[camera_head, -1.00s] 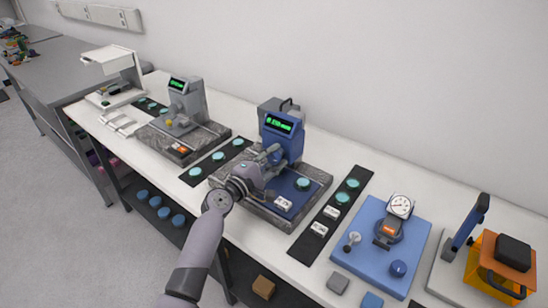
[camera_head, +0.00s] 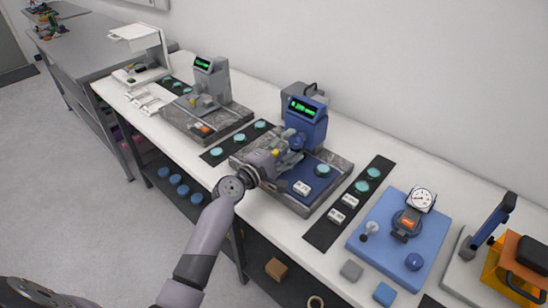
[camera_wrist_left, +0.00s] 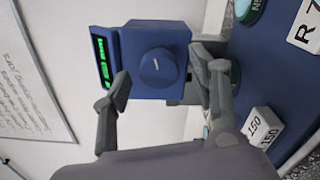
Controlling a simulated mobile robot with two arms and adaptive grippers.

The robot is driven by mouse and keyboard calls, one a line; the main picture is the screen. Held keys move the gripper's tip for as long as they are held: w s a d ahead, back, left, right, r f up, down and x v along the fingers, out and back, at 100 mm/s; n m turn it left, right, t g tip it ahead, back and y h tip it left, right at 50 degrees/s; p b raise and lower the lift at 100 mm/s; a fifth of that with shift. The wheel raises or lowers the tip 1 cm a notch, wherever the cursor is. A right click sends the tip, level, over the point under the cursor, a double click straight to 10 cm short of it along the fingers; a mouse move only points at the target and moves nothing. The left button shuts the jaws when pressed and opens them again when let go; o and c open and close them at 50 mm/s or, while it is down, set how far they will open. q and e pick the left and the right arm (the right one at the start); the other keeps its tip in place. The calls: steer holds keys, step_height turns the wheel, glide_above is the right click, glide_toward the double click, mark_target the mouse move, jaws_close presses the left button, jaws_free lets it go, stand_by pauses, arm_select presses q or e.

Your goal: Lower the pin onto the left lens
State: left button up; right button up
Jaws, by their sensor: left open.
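The blue gauge (camera_head: 306,122) with a green display stands on a speckled stone base (camera_head: 337,184). Its blue head (camera_wrist_left: 170,40) with a round knob (camera_wrist_left: 158,66) faces the left wrist camera. My left gripper (camera_head: 294,163) is open in front of the gauge; its fingers (camera_wrist_left: 163,88) stand apart on either side of the knob in the wrist view, with no clear contact. One teal lens (camera_head: 322,170) lies on the blue mat, right of the gripper. In the wrist view, another teal lens (camera_wrist_left: 235,75) is partly behind a finger. The pin cannot be made out. My right gripper is not in view.
White marked blocks (camera_head: 302,188) sit on the mat, close to my gripper. A grey gauge (camera_head: 212,78) stands to the left. A black strip (camera_head: 322,235) with lenses and blocks lies to the right, before a blue plate (camera_head: 385,246) with a dial gauge (camera_head: 422,198).

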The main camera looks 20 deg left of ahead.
arm_select(q)
steer(key=v, duration=0.9)
steer(key=shift+s, duration=0.15)
